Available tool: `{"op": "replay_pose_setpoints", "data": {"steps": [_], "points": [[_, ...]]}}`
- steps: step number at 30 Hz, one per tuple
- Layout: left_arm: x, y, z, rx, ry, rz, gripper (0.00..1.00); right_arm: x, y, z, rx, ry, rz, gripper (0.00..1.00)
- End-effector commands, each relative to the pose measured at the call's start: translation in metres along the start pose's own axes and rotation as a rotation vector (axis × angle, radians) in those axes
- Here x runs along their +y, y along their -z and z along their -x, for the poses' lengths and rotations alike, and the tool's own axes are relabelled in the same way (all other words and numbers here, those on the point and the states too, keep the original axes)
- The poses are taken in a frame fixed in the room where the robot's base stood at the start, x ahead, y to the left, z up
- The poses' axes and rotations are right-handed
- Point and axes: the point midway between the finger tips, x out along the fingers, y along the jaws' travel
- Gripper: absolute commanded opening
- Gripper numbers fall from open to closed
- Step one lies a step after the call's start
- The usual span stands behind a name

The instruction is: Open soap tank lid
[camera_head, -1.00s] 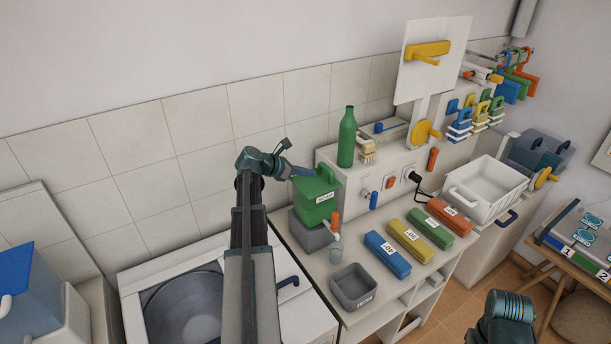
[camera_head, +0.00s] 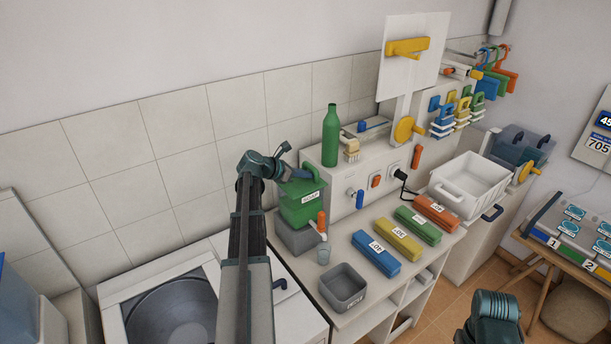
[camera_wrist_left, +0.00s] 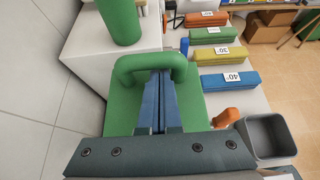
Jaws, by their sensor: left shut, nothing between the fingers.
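The green soap tank (camera_head: 301,213) stands on a grey block at the counter's left end, with a white label and an orange tap on its front. Its green lid (camera_wrist_left: 125,112) fills the middle of the left wrist view and has an arched green handle (camera_wrist_left: 147,61). My left gripper (camera_head: 299,174) is at the top of the tank. Its blue fingers (camera_wrist_left: 160,74) are shut together with nothing between them, their tips at the handle's bar, apparently within the arch. I cannot tell whether they touch it, or whether the lid is raised. My right gripper is out of view.
A green bottle (camera_head: 331,136) stands behind the tank. A washing machine (camera_head: 120,290) is at the left.

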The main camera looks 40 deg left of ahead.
Motion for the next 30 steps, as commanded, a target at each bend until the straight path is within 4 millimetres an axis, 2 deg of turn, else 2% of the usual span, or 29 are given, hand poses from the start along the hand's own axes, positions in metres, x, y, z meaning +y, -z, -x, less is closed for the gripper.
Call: {"op": "replay_pose_setpoints", "data": {"steps": [20,26,30], "points": [[0.000,-0.005,0.010,-0.142,0.000,0.000,0.00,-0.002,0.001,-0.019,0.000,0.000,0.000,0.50],[0.000,-0.007,0.019,-0.261,-0.001,0.001,0.00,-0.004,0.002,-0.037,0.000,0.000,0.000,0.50],[0.000,-0.009,0.029,-0.387,-0.001,0.002,0.00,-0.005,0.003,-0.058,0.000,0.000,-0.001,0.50]]}}
